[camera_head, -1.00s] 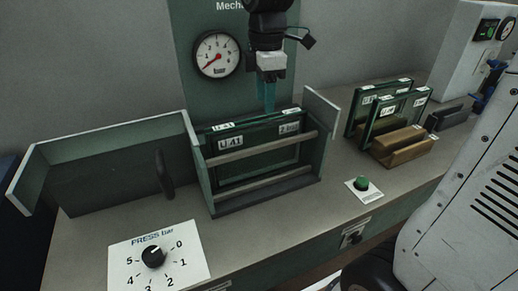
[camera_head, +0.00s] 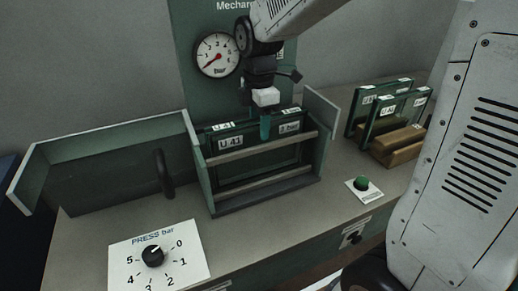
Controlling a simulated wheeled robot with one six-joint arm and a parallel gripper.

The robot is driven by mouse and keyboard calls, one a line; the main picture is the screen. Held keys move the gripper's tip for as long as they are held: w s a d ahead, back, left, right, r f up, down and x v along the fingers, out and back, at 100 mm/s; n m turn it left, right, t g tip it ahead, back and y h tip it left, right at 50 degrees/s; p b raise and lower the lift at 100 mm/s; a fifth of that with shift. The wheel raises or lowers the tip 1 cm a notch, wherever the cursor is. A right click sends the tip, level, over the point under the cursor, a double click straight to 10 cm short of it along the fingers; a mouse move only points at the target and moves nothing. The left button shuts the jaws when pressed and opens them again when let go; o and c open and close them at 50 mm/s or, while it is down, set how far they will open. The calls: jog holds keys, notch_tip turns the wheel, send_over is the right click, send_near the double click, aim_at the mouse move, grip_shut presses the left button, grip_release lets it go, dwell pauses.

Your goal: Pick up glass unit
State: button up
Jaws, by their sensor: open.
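A green-framed glass unit (camera_head: 230,158) labelled U 41 and 3 bar stands upright in the press frame (camera_head: 206,190), behind its two horizontal bars. A second label shows just behind its top edge. My gripper (camera_head: 265,132) points down with teal fingers at the top edge of this unit, right of its middle. It is open; I cannot tell whether its fingers straddle the frame edge. More green-framed glass units (camera_head: 391,108) stand in a wooden rack (camera_head: 400,150) on the right.
The press door (camera_head: 95,172) with a dark handle (camera_head: 163,175) stands open at left. A pressure dial (camera_head: 153,256) lies in front, a green button (camera_head: 361,183) at right. A gauge (camera_head: 216,54) is on the back panel. My white arm covers the right side.

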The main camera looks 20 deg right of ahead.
grip_shut()
jog(key=shift+r, duration=0.1)
dwell(1.2)
